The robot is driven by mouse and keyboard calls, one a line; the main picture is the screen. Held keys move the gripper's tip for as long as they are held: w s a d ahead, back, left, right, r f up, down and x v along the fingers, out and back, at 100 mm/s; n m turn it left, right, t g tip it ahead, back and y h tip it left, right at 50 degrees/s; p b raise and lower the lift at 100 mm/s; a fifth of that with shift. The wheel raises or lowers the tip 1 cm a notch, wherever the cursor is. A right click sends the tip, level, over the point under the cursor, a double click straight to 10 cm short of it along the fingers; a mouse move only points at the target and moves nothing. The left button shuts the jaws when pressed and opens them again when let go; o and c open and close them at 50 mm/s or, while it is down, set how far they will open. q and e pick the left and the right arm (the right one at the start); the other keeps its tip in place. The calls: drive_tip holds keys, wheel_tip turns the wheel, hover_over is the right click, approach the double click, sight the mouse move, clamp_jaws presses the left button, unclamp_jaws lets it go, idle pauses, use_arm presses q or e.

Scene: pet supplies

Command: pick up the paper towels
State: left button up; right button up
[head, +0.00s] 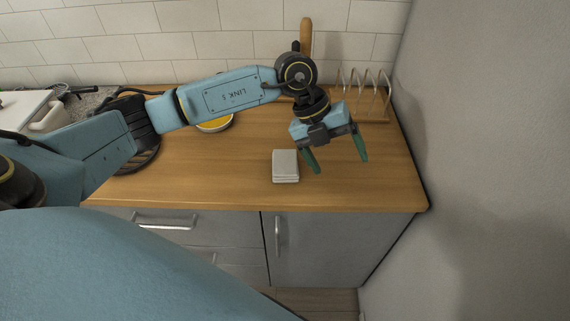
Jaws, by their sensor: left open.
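A small stack of folded white-grey paper towels (285,167) lies on the wooden counter near its front edge. My left gripper (339,166) hangs just to the right of the stack, with its green fingers pointing down and spread apart. Its left finger is close to the right side of the stack; I cannot tell whether they touch. Nothing is between the fingers. My right gripper does not show.
The wooden counter (220,170) has free room left and right of the stack. A wire rack (373,100) stands at the back right by the wall. A yellow-filled bowl (215,125) and a dark round rack (143,160) are partly behind my arm.

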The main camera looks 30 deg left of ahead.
use_arm(q)
drive_tip(key=w+a+r+n+y, duration=0.15)
drive_tip(key=a+y, duration=0.45)
drive_tip(key=a, duration=0.8)
hover_over(285, 161)
drive_tip(key=shift+n, duration=0.45)
wheel_tip(285, 161, down, 7)
drive_tip(key=shift+s+f, duration=0.1)
drive_tip(key=shift+f+p, duration=0.45)
drive_tip(key=shift+f, duration=2.65)
drive_tip(key=shift+c, duration=0.2)
drive_tip(key=c, duration=1)
drive_tip(key=shift+r, duration=0.1)
wheel_tip(285, 161, up, 10)
